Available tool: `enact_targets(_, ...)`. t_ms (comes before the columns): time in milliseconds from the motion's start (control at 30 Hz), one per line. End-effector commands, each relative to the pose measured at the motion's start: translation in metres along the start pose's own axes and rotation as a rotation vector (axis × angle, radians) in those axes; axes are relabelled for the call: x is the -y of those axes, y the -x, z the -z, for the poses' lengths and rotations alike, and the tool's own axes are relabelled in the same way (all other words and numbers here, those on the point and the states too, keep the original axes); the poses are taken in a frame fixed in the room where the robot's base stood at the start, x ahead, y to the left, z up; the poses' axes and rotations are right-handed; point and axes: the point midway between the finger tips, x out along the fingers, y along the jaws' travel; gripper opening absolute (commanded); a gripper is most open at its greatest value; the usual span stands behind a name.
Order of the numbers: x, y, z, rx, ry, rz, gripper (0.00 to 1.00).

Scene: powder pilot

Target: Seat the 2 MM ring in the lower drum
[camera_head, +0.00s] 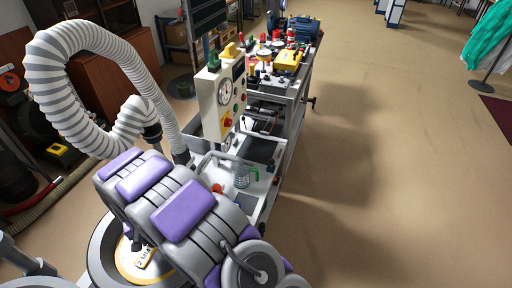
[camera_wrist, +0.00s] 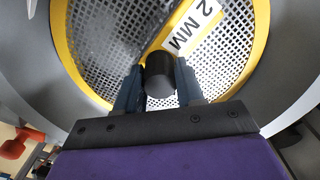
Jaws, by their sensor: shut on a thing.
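The 2 MM ring is a yellow-rimmed sieve with a perforated metal mesh and a white "2 MM" label. It fills the upper part of the wrist view (camera_wrist: 262,35) and shows at the bottom left of the head view (camera_head: 127,272), partly hidden by my arm. My gripper (camera_wrist: 160,90) is shut on the ring's dark round knob at its middle. The grey lower drum (camera_head: 97,262) surrounds the ring. Its grey wall also curves around the ring in the wrist view (camera_wrist: 290,60). I cannot tell whether the ring rests on a seat inside it.
A white ribbed hose (camera_head: 75,55) arches at the left. A control panel with a gauge (camera_head: 224,95) stands beyond my arm. A cart (camera_head: 295,85) behind it carries tools and coloured parts.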

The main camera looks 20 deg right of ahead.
Motion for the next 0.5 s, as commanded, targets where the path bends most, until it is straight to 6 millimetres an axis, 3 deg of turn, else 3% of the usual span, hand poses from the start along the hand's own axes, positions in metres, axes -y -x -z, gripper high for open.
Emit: enact_targets(500,0.0000,-0.0093,0.0002,0.000,0.000,0.000,0.00)
